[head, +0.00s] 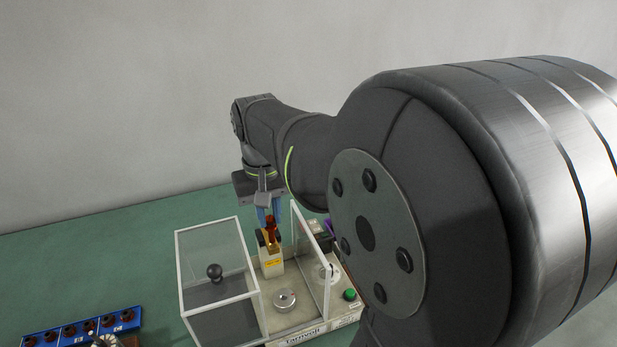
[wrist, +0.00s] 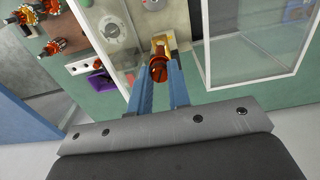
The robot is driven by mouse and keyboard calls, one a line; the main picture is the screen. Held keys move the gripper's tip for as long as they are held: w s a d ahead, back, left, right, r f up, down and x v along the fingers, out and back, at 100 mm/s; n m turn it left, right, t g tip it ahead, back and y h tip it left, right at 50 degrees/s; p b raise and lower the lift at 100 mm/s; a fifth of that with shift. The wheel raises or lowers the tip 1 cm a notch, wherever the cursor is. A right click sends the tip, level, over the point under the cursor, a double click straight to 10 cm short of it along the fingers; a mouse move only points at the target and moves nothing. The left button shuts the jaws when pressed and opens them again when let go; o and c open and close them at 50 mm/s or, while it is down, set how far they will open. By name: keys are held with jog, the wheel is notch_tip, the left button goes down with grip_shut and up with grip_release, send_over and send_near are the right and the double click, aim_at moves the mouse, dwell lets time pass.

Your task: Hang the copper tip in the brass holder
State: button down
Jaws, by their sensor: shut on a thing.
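My gripper (head: 268,211) has blue fingers pointing down over the winding machine. In the wrist view my gripper (wrist: 160,88) is shut on a copper-and-brown part (wrist: 158,70), which sits between the fingertips. This copper part also shows in the head view (head: 271,224), just above a cream block with a yellow label (head: 273,265). The brass holder (wrist: 161,43) is a yellowish piece right beside the held part in the wrist view. I cannot tell whether the two touch. A separate thin copper tip cannot be made out.
The machine (head: 315,334) has two clear, white-framed guards, left (head: 220,239) and right (head: 312,250) of the gripper. A black knob (head: 214,272), a round metal disc (head: 285,300) and a green button (head: 350,294) are near. Blue trays (head: 82,328) with brown parts lie front left.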

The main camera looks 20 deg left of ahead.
aim_at(272, 242)
jog(key=shift+f, duration=2.7)
jog(key=c, duration=1.3)
grip_release()
jog(key=shift+r, duration=2.25)
notch_tip(272, 242, up, 17)
jog(key=shift+s+a+r, duration=0.1)
jog(key=shift+r, duration=0.1)
